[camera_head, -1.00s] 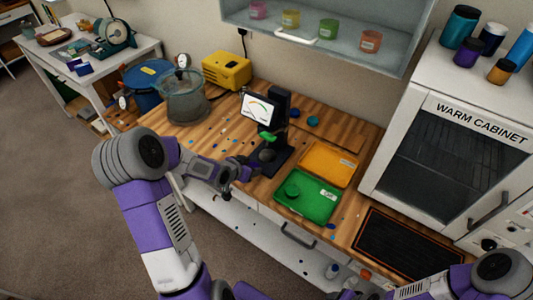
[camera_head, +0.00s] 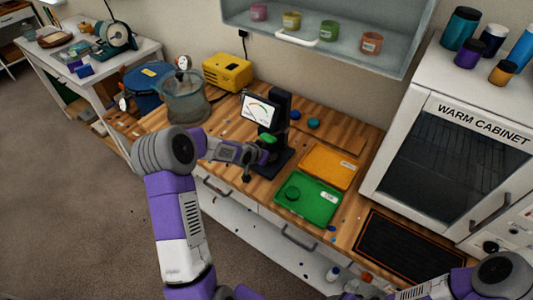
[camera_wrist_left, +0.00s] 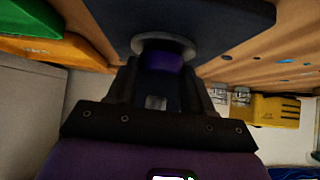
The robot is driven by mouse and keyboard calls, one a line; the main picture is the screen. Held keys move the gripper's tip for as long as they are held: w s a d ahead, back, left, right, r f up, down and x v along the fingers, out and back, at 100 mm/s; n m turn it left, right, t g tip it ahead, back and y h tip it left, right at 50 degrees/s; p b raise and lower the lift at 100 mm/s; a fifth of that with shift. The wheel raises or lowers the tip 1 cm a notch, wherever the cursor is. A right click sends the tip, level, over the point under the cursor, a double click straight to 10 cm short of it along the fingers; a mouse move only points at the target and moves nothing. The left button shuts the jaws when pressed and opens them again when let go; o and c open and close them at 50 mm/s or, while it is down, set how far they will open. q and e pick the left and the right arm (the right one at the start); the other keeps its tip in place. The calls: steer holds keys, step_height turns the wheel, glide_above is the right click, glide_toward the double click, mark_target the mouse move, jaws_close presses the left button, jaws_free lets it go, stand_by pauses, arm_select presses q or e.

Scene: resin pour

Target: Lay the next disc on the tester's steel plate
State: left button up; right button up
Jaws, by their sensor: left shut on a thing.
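The tester (camera_head: 283,115) stands on the wooden bench, with a dial screen on its left and a green part at its head. My left gripper (camera_head: 248,163) is low at the tester's base, its fingers partly hidden by the wrist. In the left wrist view, my left gripper (camera_wrist_left: 158,88) is shut on a purple-blue disc (camera_wrist_left: 162,62). The disc is close against the round grey steel plate (camera_wrist_left: 165,46) on the tester's dark base (camera_wrist_left: 225,18). I cannot tell whether it touches the plate. My right gripper is out of view.
A green tray (camera_head: 318,212) with a green disc (camera_head: 292,193) and an empty orange tray (camera_head: 330,165) lie right of the tester. A glass pot (camera_head: 187,100) and yellow box (camera_head: 227,70) stand left. The warm cabinet (camera_head: 450,160) is right.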

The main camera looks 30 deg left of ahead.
arm_select(q)
steer(key=shift+f, duration=0.15)
steer(key=o, duration=1.1)
steer(key=shift+r, duration=0.2)
steer(key=p+v, duration=0.3)
steer(key=v, duration=0.9)
steer(key=shift+p, duration=0.4)
steer(key=shift+f, duration=0.1)
